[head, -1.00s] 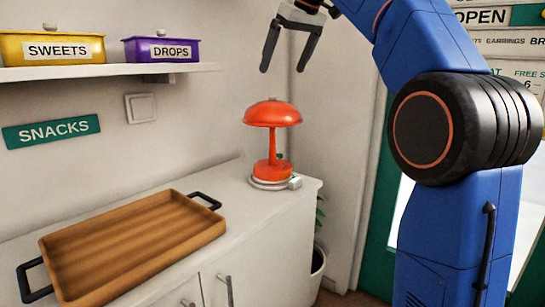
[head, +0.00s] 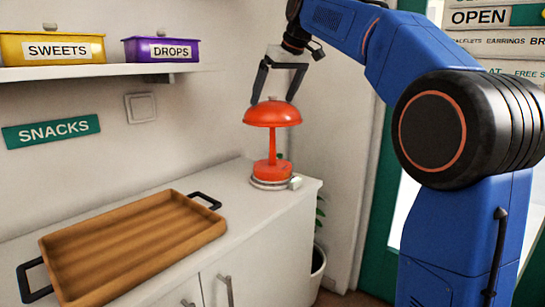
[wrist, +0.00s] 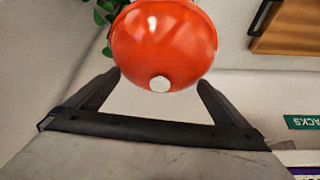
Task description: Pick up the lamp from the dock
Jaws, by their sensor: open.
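The orange-red lamp (head: 272,114) stands upright on a round, pale dock (head: 272,184) near the right end of the white counter. It has a domed shade, a thin stem and a wider base. My gripper (head: 271,101) is open and points down at the top of the shade, with its fingertips near the shade's upper part. In the wrist view the lamp's shade (wrist: 163,42) lies just past the open fingers (wrist: 158,80), and nothing is held. A small pale knob (wrist: 159,84) shows on the shade. The dock is hidden in the wrist view.
A brown wooden tray (head: 215,234) with black handles lies on the counter (head: 243,233) left of the lamp. Above it, a shelf (head: 100,71) holds a yellow SWEETS box (head: 85,48) and a purple DROPS box (head: 188,49). A plant (head: 319,218) stands right of the counter.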

